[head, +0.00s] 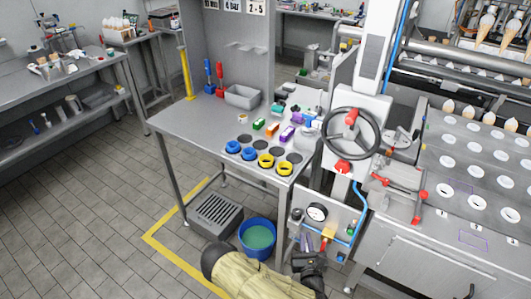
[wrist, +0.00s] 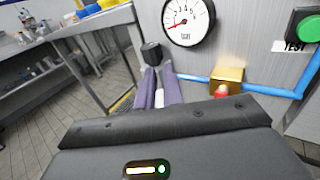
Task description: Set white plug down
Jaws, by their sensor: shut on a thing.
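My gripper (wrist: 158,76) points away from the wrist camera, with its two purple-grey fingers close together. A small white piece, which looks like the white plug (wrist: 159,98), shows between the fingers, and they are shut on it. Most of the plug is hidden by the fingers. In the head view my gripper (head: 306,246) is low at the front of the machine panel, below the pressure gauge (head: 316,212). I cannot make out the plug there. A dark knob (wrist: 151,52) shows just past the fingertips; I cannot tell whether they touch it.
The steel table (head: 190,122) holds blue rings (head: 233,147), yellow rings (head: 266,161), coloured blocks and a grey bin (head: 242,97). A blue bucket (head: 257,237) and a grey crate (head: 215,214) stand on the floor. A brass valve block (wrist: 227,83) and blue pipe (wrist: 275,91) are close right.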

